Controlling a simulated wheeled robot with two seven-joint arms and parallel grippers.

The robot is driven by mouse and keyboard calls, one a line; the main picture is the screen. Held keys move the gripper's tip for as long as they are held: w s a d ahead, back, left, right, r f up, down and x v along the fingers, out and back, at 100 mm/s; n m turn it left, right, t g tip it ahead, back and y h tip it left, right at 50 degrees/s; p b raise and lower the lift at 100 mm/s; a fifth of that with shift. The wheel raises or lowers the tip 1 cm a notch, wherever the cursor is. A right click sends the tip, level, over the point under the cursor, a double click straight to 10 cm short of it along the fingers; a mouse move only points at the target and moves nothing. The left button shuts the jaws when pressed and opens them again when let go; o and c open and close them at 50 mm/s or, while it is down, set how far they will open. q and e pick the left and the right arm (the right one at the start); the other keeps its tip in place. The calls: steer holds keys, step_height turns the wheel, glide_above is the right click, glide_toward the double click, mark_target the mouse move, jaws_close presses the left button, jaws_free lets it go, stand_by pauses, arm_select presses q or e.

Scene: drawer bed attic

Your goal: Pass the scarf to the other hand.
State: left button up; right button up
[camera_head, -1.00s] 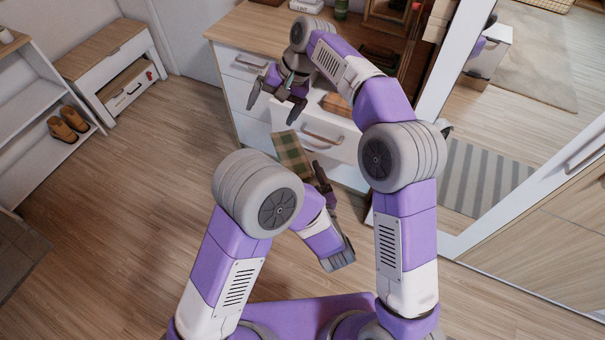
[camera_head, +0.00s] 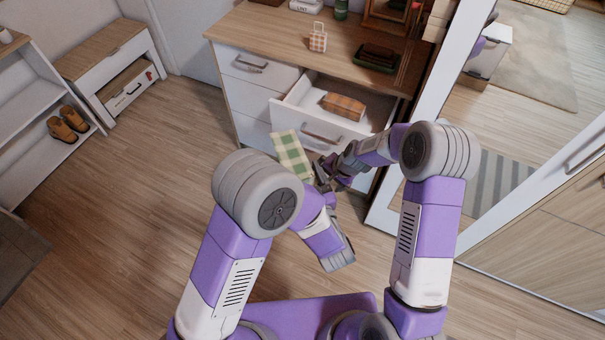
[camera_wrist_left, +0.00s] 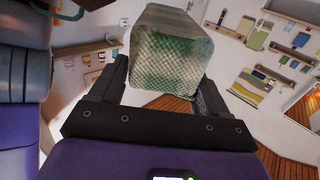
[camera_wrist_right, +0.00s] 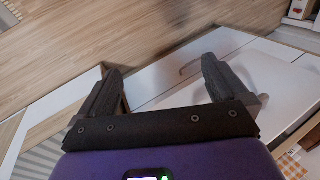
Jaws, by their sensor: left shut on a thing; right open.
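A green and cream checked scarf (camera_head: 291,152), folded into a block, is held in front of the dresser's open drawer. My left gripper (camera_head: 320,180) is shut on its near end; the left wrist view shows the scarf (camera_wrist_left: 168,55) between the two fingers. My right gripper (camera_head: 332,174) is close to the left one, just right of the scarf's near end, and partly overlaps it in the head view. In the right wrist view the right gripper (camera_wrist_right: 160,85) is open with nothing between its fingers.
A small checked bag (camera_head: 318,38) and a dark tray (camera_head: 376,57) are on the dresser top. A mirror stands on the right.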

steer(key=s+a+f+n+g, duration=0.1)
steer(key=s+f, duration=0.2)
steer(key=s, duration=0.5)
steer(key=s+a+f+n+g, duration=0.1)
steer(key=s+f, duration=0.3)
steer(key=s, duration=0.5)
steer(key=s+a+f+n, duration=0.1)
steer(key=s+f+n, duration=0.2)
steer(key=s, duration=0.5)
steer(key=shift+s+a+f+g+y, duration=0.25)
steer(key=shift+a+f+g+y, duration=0.05)
steer(key=shift+f+g+y, duration=0.1)
